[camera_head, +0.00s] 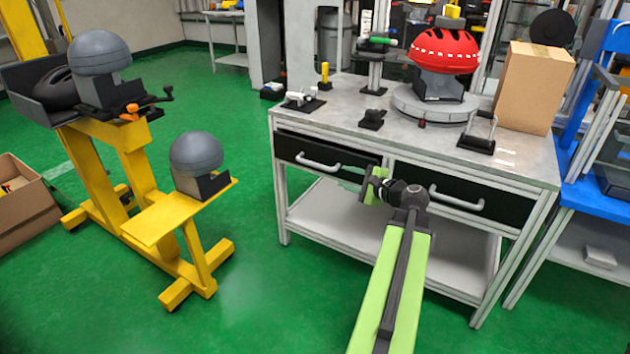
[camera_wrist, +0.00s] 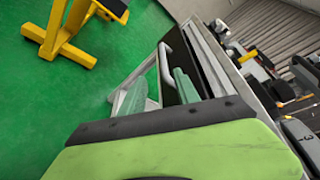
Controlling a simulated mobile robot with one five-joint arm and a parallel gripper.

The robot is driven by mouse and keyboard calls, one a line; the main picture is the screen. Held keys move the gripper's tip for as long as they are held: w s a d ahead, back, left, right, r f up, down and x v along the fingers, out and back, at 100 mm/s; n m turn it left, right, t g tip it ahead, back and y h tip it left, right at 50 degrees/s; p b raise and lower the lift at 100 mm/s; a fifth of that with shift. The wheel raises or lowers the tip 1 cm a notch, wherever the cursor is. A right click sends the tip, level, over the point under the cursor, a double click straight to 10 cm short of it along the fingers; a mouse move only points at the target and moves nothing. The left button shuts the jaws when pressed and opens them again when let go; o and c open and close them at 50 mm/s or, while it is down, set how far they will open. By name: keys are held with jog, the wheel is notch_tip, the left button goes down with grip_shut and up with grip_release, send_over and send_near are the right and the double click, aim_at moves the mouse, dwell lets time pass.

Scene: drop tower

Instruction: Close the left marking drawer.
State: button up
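The workbench (camera_head: 345,112) has two black drawers side by side under its top. The left drawer (camera_head: 290,150) has a pale bar handle (camera_head: 318,163); its front appears to stand slightly out, with a dark gap above it. The handle also shows in the wrist view (camera_wrist: 165,66). The right drawer (camera_head: 420,180) has a similar handle (camera_head: 455,199) and looks flush. My gripper (camera_head: 374,186) is in front of the bench, near the left drawer's right end. A green finger shows close to the drawer front in the wrist view; contact and finger gap are unclear.
On the bench stand a red helmet (camera_head: 445,48) on a round base, a cardboard box (camera_head: 533,85) and small fixtures. A yellow stand (camera_head: 150,205) with grey domes is at left. Green floor (camera_head: 250,270) is clear between stand and bench. A blue table (camera_head: 590,195) adjoins at right.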

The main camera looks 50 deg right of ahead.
aim_at(319, 166)
jog(key=b+x, duration=0.1)
jog(key=x, duration=0.4)
jog(key=b+x, duration=0.1)
jog(key=x, duration=0.5)
jog(key=d+b+x, duration=0.1)
jog(key=x, duration=0.5)
jog(key=shift+r, duration=0.15)
grip_shut()
dwell(0.8)
